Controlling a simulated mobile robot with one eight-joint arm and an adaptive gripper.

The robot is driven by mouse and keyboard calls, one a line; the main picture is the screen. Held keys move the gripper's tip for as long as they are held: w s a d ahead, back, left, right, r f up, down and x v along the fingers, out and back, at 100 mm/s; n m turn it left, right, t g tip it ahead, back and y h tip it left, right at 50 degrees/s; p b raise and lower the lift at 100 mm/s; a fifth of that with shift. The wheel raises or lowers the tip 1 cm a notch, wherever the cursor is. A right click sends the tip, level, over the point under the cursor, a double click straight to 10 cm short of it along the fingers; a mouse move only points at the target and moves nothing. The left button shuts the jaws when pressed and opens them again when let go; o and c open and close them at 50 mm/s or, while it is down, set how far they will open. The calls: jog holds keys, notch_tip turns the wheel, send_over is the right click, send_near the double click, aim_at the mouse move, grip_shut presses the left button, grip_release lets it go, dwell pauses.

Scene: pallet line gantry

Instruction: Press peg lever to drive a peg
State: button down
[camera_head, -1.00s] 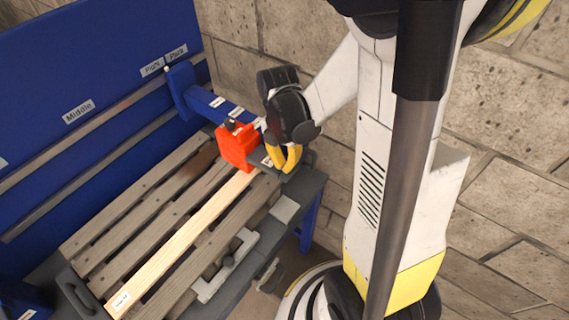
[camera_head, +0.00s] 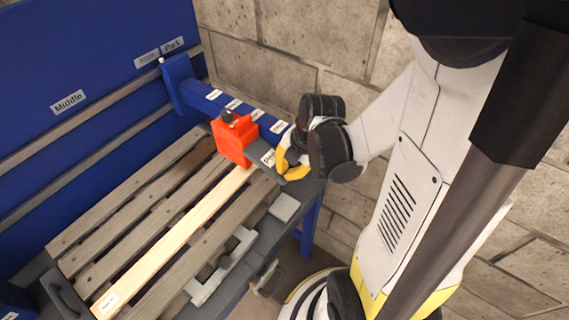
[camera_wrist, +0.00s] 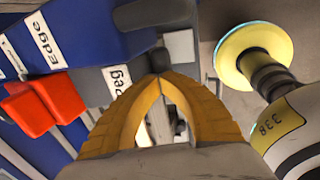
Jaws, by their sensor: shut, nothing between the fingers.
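The peg lever shows as a dark grey part with a white "Peg" label (camera_head: 268,157), right of the orange-red block (camera_head: 235,140) on the blue gantry arm. In the wrist view the "Peg" label (camera_wrist: 117,80) is on a grey part (camera_wrist: 90,87) beside the orange-red block (camera_wrist: 55,96). My gripper (camera_head: 289,168) has yellow fingers and is beside the label's right end. In the wrist view its fingertips (camera_wrist: 160,77) meet, shut and empty, close to a small dark grey end piece (camera_wrist: 158,60). I cannot tell whether they touch it.
A slatted wooden pallet (camera_head: 150,215) with one paler board (camera_head: 180,232) lies on the grey bench. A blue panel (camera_head: 80,60) stands behind. A light grey bracket (camera_head: 225,265) is at the bench's front edge. A stone wall (camera_head: 300,50) is at the back right.

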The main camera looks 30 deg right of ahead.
jog(key=shift+s+b+x, duration=0.2)
jog(key=shift+b+x, duration=1.25)
jog(key=shift+x, duration=0.25)
